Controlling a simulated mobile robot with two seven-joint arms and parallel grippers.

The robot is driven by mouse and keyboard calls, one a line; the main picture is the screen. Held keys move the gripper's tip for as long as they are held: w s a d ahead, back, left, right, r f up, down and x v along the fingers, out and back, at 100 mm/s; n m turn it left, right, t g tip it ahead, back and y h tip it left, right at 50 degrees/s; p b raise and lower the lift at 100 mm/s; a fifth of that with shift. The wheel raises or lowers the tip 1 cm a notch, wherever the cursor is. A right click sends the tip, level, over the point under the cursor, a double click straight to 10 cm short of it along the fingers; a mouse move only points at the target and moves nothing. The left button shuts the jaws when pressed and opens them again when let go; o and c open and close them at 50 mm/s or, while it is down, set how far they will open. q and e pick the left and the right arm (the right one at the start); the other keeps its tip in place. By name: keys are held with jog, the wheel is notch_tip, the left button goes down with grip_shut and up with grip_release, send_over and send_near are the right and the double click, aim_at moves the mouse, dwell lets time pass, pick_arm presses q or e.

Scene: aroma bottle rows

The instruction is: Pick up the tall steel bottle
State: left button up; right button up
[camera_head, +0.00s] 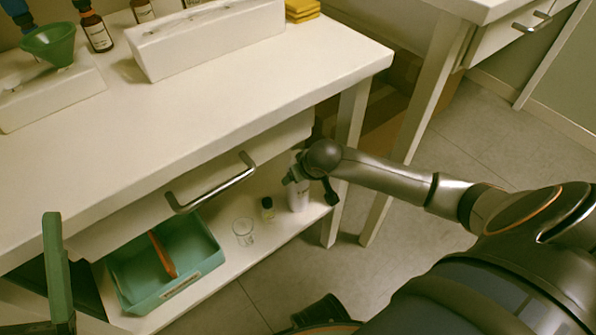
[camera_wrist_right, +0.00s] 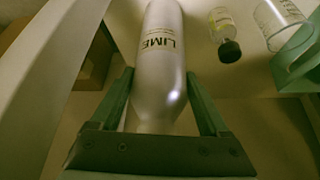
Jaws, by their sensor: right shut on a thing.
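The tall steel bottle (camera_head: 298,197) is at the right end of the low shelf, under the table. Its silver body, marked LIME, fills the middle of the right wrist view (camera_wrist_right: 163,60). My right gripper (camera_head: 296,177) is shut on the bottle, with one green finger on each side in the right wrist view (camera_wrist_right: 159,78). I cannot tell whether the bottle's base touches the shelf. A green finger of my left gripper (camera_head: 56,265) shows at the lower left of the head view, away from the bottle; its other finger is not clearly seen.
A small dark-capped vial (camera_head: 267,208), a glass beaker (camera_head: 243,232) and a green bin (camera_head: 205,268) with an orange item share the shelf (camera_head: 258,255). A drawer with a metal handle (camera_head: 212,188) hangs above. A table leg (camera_head: 345,145) stands close right.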

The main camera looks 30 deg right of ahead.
grip_shut()
jog(key=shift+r, duration=0.1)
dwell(0.4)
jog(key=shift+d+r, duration=0.1)
